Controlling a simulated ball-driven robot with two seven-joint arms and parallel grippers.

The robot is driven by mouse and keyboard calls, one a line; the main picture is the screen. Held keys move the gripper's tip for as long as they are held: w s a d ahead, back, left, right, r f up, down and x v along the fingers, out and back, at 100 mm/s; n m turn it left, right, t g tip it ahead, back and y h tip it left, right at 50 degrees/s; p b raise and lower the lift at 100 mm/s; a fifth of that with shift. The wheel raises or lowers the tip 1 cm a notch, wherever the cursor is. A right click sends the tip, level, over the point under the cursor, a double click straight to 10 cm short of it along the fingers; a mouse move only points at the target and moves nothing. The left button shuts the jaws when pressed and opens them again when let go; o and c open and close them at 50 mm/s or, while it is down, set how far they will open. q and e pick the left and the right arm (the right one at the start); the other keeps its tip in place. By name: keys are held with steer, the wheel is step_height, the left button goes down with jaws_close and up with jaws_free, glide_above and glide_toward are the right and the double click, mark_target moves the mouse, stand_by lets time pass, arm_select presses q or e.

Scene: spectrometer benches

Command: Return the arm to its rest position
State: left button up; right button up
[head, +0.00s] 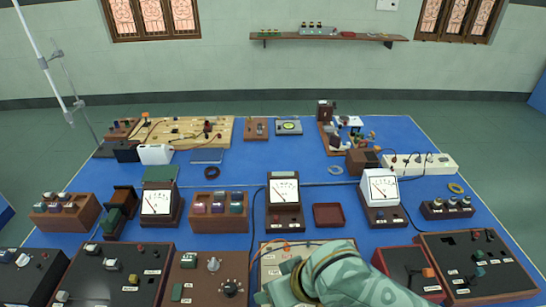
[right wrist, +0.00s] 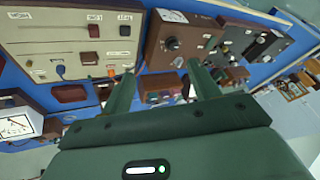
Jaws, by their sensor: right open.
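My right arm (head: 345,275) comes in at the bottom centre of the head view, over the front of the blue table (head: 310,205). It covers part of a beige panel (head: 280,250). In the right wrist view my right gripper (right wrist: 160,70) has its two green fingers wide apart, with nothing held between them. Beyond the fingers show the beige panel (right wrist: 62,48) on the left and a brown box with a black knob (right wrist: 180,48). The fingers look apart from these. My left gripper is not in view.
Brown knob box (head: 200,278) and a black panel (head: 115,272) stand left of the arm; a red-brown box (head: 408,275) and another black panel (head: 478,262) stand right. White-dial meters (head: 284,190) stand behind it. Clear blue tabletop shows mainly toward the back.

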steer(key=s+d+f+n+t+h, duration=0.1)
steer(key=s+d+h, duration=0.15)
steer(key=d, duration=0.65)
steer(key=s+d+f+t+h, duration=0.15)
steer(key=d+h, duration=0.25)
steer(key=d, duration=0.6)
steer(key=s+d+n+t+h, duration=0.1)
steer(key=s+d+h, duration=0.2)
steer(key=d, duration=0.6)
steer(key=s+a+f+g+y+b, duration=0.1)
steer(key=s+a+f+b, duration=0.1)
steer(key=f, duration=1.2)
steer(key=s+a+f+g+y+b, duration=0.2)
steer(key=f, duration=1.2)
steer(key=s+f+m+g+y+b, duration=0.1)
steer(key=s+f+m+g+b, duration=0.2)
steer(key=s+f, duration=1.7)
steer(key=shift+s+f+m+y, duration=0.3)
steer(key=shift+f+m+y, duration=0.05)
steer(key=shift+f+m, duration=0.05)
